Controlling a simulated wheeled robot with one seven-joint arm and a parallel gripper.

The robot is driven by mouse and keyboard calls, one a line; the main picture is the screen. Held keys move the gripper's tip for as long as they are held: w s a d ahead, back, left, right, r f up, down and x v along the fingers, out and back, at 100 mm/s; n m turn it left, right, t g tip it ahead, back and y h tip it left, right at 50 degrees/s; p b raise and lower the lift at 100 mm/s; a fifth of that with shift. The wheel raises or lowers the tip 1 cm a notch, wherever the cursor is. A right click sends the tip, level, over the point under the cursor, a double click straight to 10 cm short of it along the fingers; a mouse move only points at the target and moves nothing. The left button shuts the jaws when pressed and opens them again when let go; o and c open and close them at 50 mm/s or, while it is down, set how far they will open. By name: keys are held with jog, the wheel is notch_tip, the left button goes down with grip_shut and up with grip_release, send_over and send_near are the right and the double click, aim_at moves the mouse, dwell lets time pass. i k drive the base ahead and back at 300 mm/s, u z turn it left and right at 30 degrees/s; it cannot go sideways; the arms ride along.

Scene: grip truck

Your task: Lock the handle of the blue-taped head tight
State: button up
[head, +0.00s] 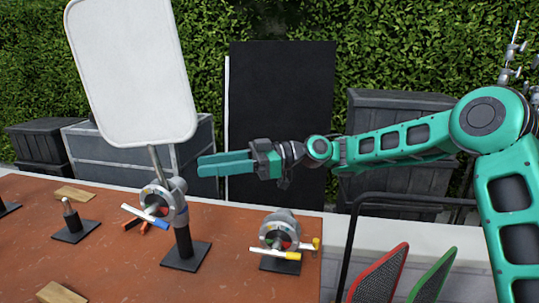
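The blue-taped head (178,190) is a grey round grip head on a dark post with a square black base, standing on the brown table. Its handle (136,212) is a white bar with blue tape at its lower right end, and it slants down to the right across the front of the head. A rod rises from the head to a large white panel (135,70). My gripper (199,165) has teal fingers pointing left. It is above and to the right of the head in the picture, apart from the handle, with nothing seen between the fingers. Their opening is unclear from this side.
A second head (283,224) with a yellow-ended white handle stands near the table's right end. A small post on a black plate (74,228) and wooden pieces (74,193) lie left. Red and black clamp-like handles show behind the blue-taped head. Dark crates stand behind.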

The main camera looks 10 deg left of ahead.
aim_at(147, 214)
jog(key=k, duration=1)
